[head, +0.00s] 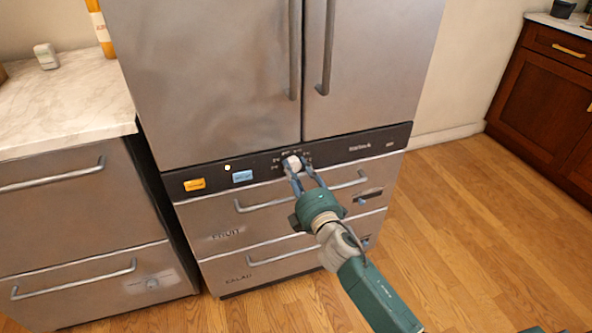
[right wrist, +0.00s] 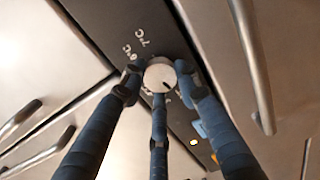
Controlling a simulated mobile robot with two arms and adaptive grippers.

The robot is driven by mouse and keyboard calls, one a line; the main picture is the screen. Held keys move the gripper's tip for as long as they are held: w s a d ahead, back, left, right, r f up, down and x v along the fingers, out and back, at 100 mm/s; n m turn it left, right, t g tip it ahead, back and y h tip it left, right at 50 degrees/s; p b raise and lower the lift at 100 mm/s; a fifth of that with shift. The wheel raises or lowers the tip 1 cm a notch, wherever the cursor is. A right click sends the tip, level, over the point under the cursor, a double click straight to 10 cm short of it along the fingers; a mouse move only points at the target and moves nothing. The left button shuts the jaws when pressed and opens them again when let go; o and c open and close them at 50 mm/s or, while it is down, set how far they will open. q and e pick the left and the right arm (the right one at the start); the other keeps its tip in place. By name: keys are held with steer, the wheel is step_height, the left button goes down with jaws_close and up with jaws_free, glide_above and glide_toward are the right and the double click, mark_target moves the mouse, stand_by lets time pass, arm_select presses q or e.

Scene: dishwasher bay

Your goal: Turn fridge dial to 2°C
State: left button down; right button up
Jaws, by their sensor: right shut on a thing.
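The fridge dial (head: 291,162) is a small round white knob on the black control strip (head: 222,176) below the fridge doors. My right gripper (head: 298,170) reaches up to it from the lower right. In the right wrist view its blue fingers close around the dial (right wrist: 160,74) and touch its rim. A dark pointer mark shows on the dial's face, towards the lower right in that view. White markings (right wrist: 137,48) reading about 7°C and 6°C show on the strip beside it. Other markings are hidden behind the fingers, so the exact setting cannot be read. My left gripper is not in view.
Two steel fridge doors (head: 210,70) with vertical handles are shut above the strip. Shut drawers (head: 228,213) with bar handles lie below. Orange (head: 194,185) and blue (head: 242,176) labels sit left of the dial. A marble counter (head: 85,108) stands left; open wooden floor (head: 470,240) lies right.

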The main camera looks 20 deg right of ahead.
steer(key=shift+d+f, duration=0.2)
steer(key=shift+d, duration=0.25)
steer(key=o, duration=1.2)
steer(key=shift+d, duration=0.1)
steer(key=shift+c, duration=0.2)
steer(key=shift+a+r, duration=0.15)
steer(key=shift+a, duration=0.05)
steer(key=shift+s, duration=0.1)
steer(key=s, duration=1.1)
steer(key=shift+s+d, duration=0.2)
steer(key=shift+s, duration=0.2)
